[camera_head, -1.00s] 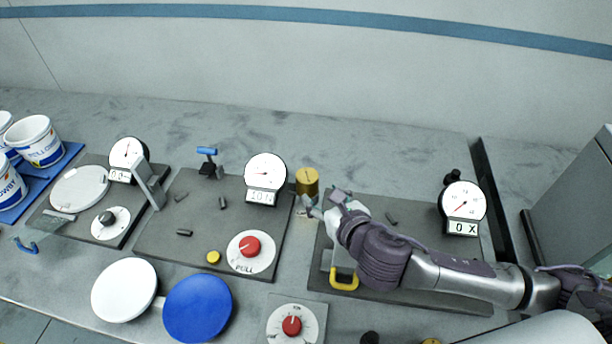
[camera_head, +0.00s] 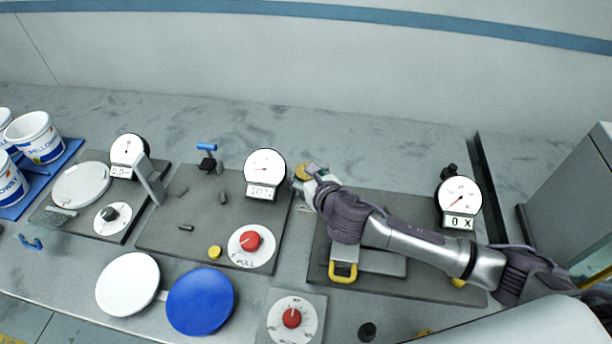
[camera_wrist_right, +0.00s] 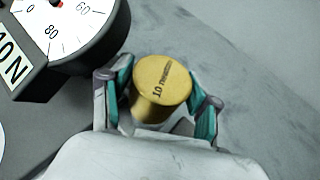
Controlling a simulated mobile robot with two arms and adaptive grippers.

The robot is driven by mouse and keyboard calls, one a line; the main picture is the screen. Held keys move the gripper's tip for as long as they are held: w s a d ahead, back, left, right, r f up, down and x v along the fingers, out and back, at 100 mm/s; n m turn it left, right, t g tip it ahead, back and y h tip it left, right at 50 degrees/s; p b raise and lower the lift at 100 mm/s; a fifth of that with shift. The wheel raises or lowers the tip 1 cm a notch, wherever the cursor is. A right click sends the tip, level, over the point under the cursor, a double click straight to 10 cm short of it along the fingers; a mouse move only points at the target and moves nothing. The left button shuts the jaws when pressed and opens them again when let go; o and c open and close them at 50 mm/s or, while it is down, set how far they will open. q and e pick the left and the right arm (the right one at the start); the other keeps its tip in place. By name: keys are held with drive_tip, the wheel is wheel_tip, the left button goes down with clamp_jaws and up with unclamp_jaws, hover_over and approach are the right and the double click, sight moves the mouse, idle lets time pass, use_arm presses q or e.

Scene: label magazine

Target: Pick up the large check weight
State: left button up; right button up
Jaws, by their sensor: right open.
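The large check weight (camera_wrist_right: 162,84) is a brass cylinder with "10" and smaller lettering on its top. In the right wrist view it stands between the two open fingers of my right gripper (camera_wrist_right: 160,105); I cannot tell whether either finger touches it. In the head view the weight (camera_head: 301,172) is partly hidden behind my right gripper (camera_head: 309,184), on the bench beside the middle dial gauge. My left gripper is not in view.
The middle gauge (camera_head: 265,170) stands close left of the weight; it also shows in the right wrist view (camera_wrist_right: 75,30). A right gauge (camera_head: 458,198), a white disc (camera_head: 127,284), a blue disc (camera_head: 200,302) and white tubs (camera_head: 36,137) stand around. Bench behind the weight is clear.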

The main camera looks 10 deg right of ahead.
clamp_jaws()
drive_tip(key=shift+r, duration=0.15)
